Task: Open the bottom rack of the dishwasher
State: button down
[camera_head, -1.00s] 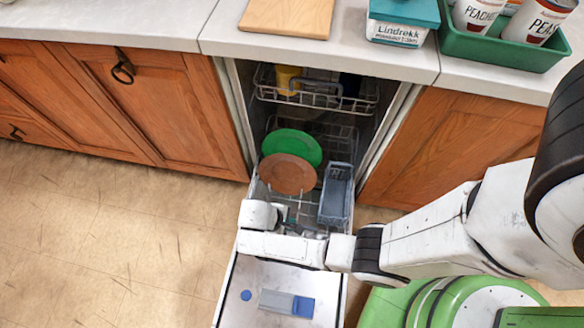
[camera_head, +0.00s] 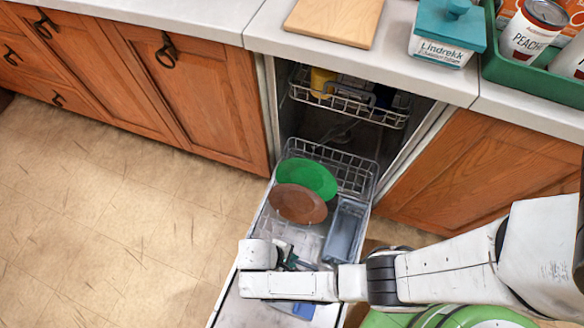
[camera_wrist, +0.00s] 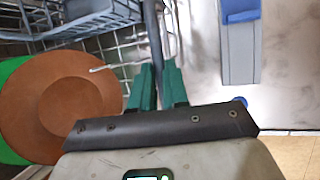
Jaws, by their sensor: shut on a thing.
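The dishwasher door (camera_head: 240,312) is folded down. The bottom rack (camera_head: 352,172) is pulled out over it, with its back wire wall near the cabinet opening. It carries a green plate (camera_head: 309,174), a brown plate (camera_head: 297,205) and a grey-blue basket (camera_head: 346,232). My gripper (camera_head: 289,260) is at the rack's front edge, partly hidden by my wrist. In the wrist view my gripper's teal fingers (camera_wrist: 157,70) are shut around the front rail of the rack (camera_wrist: 152,28). The brown plate (camera_wrist: 62,105) is beside them.
The upper rack (camera_head: 345,104) is inside the dishwasher, with a yellow item in it. The counter above holds a cutting board (camera_head: 333,20), a teal-lidded box (camera_head: 447,40) and a green crate (camera_head: 530,80) of cans. Open floor (camera_head: 120,215) lies to the left.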

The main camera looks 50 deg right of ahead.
jog(key=shift+w, duration=0.1)
jog(key=c, duration=1.1)
grip_release()
jog(key=p+v, duration=0.3)
jog(key=v, duration=0.7)
jog(key=shift+w+a+r, duration=0.1)
jog(key=shift+a+r, duration=0.1)
jog(key=shift+r, duration=0.15)
